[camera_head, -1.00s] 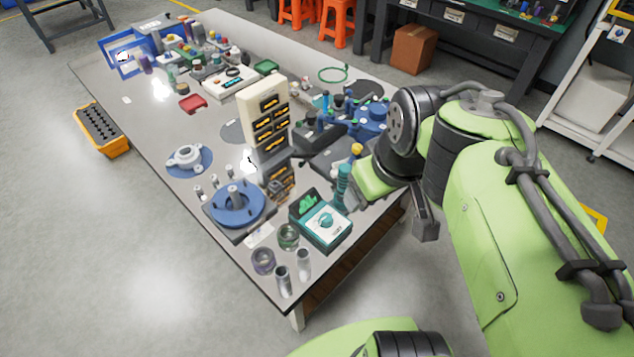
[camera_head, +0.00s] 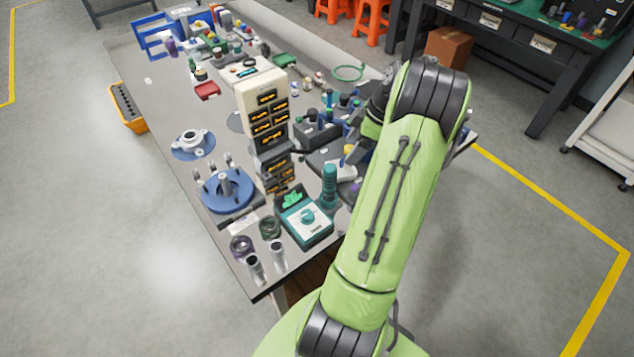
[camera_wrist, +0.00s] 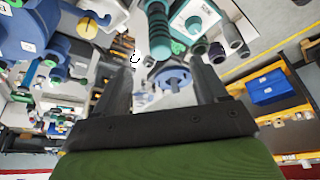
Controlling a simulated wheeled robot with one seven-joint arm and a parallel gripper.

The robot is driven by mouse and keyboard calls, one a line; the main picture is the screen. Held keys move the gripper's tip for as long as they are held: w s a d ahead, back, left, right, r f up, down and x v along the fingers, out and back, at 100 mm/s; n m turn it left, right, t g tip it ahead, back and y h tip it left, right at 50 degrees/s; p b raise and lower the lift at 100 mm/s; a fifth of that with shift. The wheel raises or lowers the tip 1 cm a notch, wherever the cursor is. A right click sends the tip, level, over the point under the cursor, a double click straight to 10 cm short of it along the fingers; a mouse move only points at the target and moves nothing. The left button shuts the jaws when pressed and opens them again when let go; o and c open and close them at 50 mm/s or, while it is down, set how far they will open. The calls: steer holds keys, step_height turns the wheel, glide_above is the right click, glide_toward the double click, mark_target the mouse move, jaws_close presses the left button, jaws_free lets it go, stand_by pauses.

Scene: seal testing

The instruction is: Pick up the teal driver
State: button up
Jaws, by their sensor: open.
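A teal ribbed upright piece (camera_head: 329,188), which looks like the teal driver, stands behind the teal-and-white tester (camera_head: 304,220) near the table's right edge. I cannot see a shaft on it. In the wrist view the same ribbed piece (camera_wrist: 157,28) appears at the top, beyond the fingertips and apart from them. My gripper (camera_wrist: 161,68) is open, with nothing between its two dark fingers.
A beige drawer tower (camera_head: 253,112) stands left of the ribbed piece. A blue round fixture (camera_head: 226,195) and metal cylinders (camera_head: 277,257) sit toward the near end. Blue equipment (camera_head: 318,135) crowds the area by my arm.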

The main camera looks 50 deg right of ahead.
mark_target(330, 177)
steer(key=b+x, duration=0.2)
steer(key=x, duration=1.2)
steer(key=shift+w+f, duration=0.15)
steer(key=shift+f, duration=0.15)
steer(key=shift+r, duration=0.1)
steer(key=shift+c, duration=0.5)
